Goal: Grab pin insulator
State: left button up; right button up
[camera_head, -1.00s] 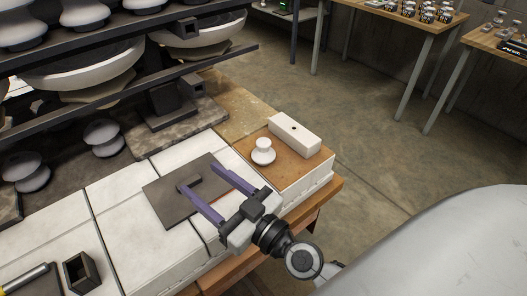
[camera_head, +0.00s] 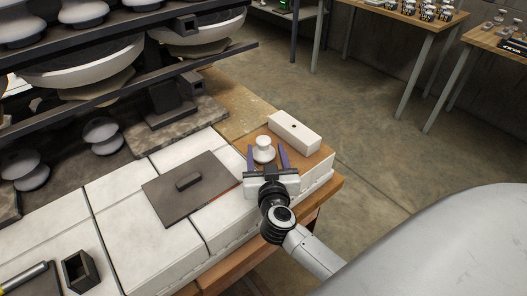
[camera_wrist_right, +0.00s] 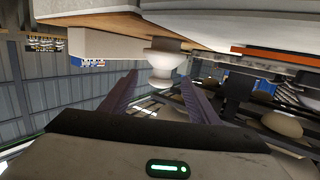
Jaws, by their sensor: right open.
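The white pin insulator (camera_head: 263,148) stands upright on a brown board (camera_head: 312,160) at the right end of the bench. My right gripper (camera_head: 268,155) is open, with its two purple fingers on either side of the insulator in the head view. In the right wrist view, the insulator (camera_wrist_right: 161,64) shows between and beyond the fingertips of the right gripper (camera_wrist_right: 160,85). I cannot tell whether the fingers touch it. My left gripper is not in view.
A white block with a hole (camera_head: 294,131) lies just behind the insulator. A dark plate with a handle (camera_head: 187,190) lies to the left on white blocks. More insulators (camera_head: 102,136) stand under a dark rack (camera_head: 120,92) at the left.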

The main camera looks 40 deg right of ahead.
aim_at(264, 147)
jog(key=b+x, duration=0.1)
jog(key=x, duration=0.3)
jog(key=shift+w+f, duration=0.1)
jog(key=shift+w, duration=0.15)
jog(key=shift+c, duration=0.3)
grip_shut()
